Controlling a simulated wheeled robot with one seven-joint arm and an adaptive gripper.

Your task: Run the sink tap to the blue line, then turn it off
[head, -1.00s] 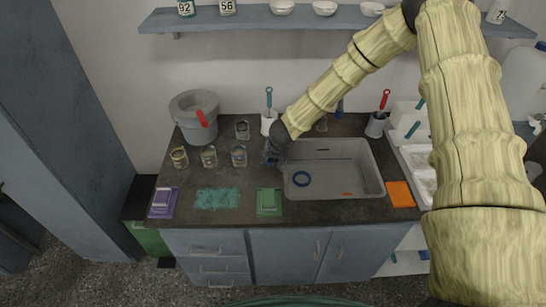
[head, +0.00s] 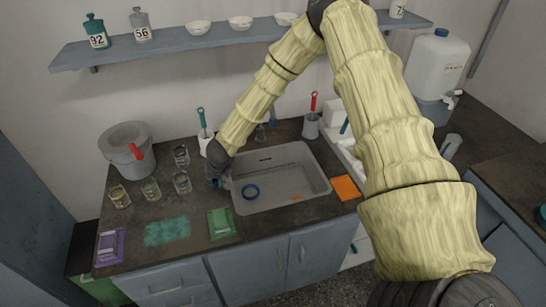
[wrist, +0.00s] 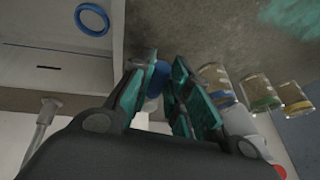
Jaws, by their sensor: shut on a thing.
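My gripper (head: 217,183) is at the left rim of the grey sink (head: 310,168). In the wrist view its teal-padded fingers (wrist: 158,88) are closed around a small blue thing (wrist: 157,77), mostly hidden by the fingers, so I cannot tell exactly what it is. A blue ring (head: 251,191) lies on the sink floor; it also shows in the wrist view (wrist: 92,19). A grey upright part (wrist: 43,120), perhaps the tap, stands behind the sink. I see no running water.
Several glass jars with coloured bands (head: 150,190) stand left of the gripper, near a grey bucket (head: 128,150). A green tray (head: 221,223), a teal patch (head: 167,230) and a purple tray (head: 110,247) lie along the front. An orange mat (head: 346,188) is right of the sink.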

